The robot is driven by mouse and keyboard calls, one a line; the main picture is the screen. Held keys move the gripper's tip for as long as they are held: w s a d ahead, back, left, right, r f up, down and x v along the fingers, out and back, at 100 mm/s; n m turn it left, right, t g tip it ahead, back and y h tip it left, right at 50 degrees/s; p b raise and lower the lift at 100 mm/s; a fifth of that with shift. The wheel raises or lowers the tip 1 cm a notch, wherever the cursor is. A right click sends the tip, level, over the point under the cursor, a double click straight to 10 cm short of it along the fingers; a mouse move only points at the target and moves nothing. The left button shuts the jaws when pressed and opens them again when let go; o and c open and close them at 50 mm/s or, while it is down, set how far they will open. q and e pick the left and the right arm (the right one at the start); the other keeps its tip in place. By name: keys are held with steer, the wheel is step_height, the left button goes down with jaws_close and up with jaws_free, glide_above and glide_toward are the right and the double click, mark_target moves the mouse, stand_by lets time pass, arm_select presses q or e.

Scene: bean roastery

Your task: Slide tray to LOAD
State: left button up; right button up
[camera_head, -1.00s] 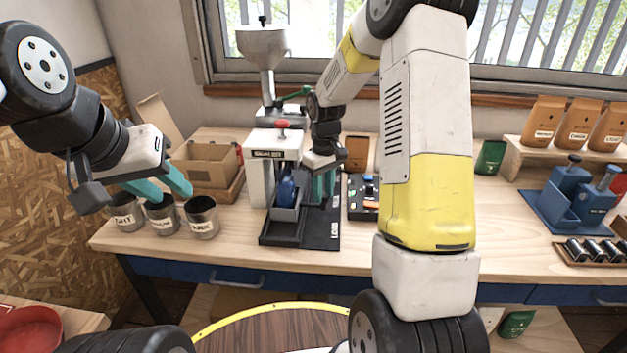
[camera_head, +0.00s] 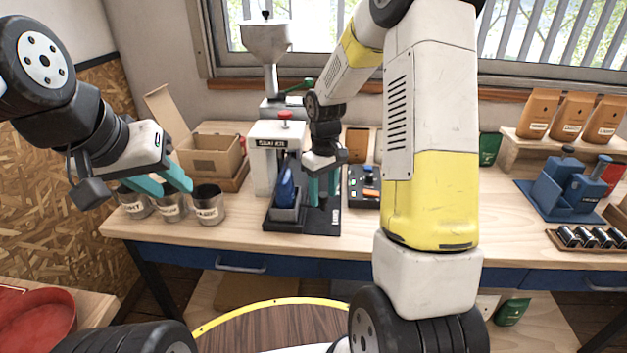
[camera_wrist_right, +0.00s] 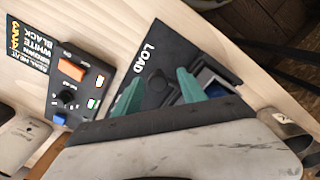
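A small grey tray (camera_head: 286,214) holding a blue item (camera_head: 287,186) sits on a black base (camera_head: 312,229) under the sealer-like machine (camera_head: 270,150). The tray is near the base's front, about level with the white LOAD lettering (camera_wrist_right: 144,58) in the right wrist view. In the right wrist view, one finger is close beside the tray (camera_wrist_right: 218,82); contact is unclear. My left gripper (camera_head: 163,185) is open and empty above the metal cups.
Labelled metal cups (camera_head: 208,205) stand left of the base, with an open cardboard box (camera_head: 210,152) behind. A black control panel (camera_head: 364,188) is close on the right. A blue device (camera_head: 566,190) and brown pouches (camera_head: 570,115) are far right.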

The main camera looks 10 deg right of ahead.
steer(key=shift+r, duration=3.9)
steer(key=shift+r, duration=0.1)
